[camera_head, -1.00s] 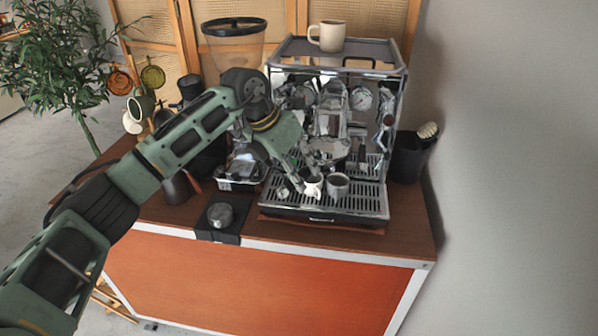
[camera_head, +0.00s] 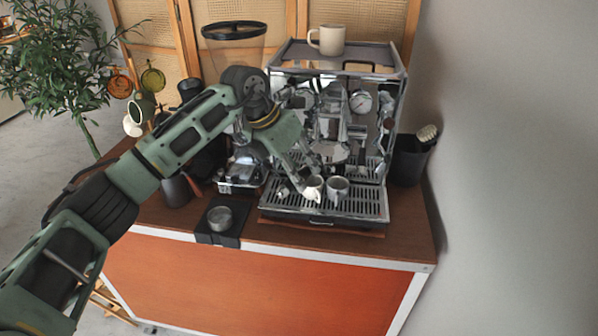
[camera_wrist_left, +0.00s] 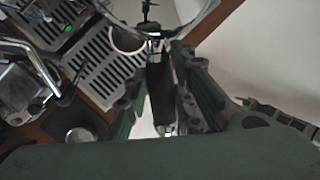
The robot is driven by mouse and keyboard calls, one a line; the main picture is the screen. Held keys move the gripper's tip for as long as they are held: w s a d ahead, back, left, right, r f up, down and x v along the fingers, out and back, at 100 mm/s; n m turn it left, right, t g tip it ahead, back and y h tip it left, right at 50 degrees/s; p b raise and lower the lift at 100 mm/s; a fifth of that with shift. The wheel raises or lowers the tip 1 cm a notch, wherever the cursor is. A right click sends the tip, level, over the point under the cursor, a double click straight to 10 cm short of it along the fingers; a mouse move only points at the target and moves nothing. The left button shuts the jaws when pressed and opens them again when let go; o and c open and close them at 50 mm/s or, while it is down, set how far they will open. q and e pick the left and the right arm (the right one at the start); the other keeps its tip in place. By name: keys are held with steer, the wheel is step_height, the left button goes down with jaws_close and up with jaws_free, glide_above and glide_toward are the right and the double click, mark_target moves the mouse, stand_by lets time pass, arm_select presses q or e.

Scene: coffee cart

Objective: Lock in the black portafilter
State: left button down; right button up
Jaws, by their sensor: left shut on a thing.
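The black portafilter's handle (camera_wrist_left: 160,92) is between the two fingers of my left gripper (camera_wrist_left: 160,80) in the left wrist view. The gripper is shut on it. In the head view my left gripper (camera_head: 312,168) is low in front of the chrome espresso machine (camera_head: 330,110), just above the drip tray. The portafilter is mostly hidden there, so I cannot tell whether it is seated in the group. My right gripper is not in view.
A beige mug (camera_head: 327,40) is on top of the machine. A tamper mat (camera_head: 215,235) lies front left; a black bin (camera_head: 408,160) stands right.

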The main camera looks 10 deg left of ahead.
arm_select(q)
steer(key=shift+r, duration=0.25)
steer(key=shift+s+d+n+t, duration=0.3)
steer(key=shift+d+n, duration=0.25)
steer(key=shift+n, duration=0.15)
steer(key=shift+s+d+f+n+y, duration=0.1)
steer(key=shift+s+d+n+y, duration=0.2)
steer(key=shift+d+n, duration=0.25)
steer(key=shift+a, duration=0.15)
steer(key=shift+s+d+n+t, duration=0.2)
steer(key=shift+d+n+t, duration=0.1)
steer(key=shift+d+n, duration=0.35)
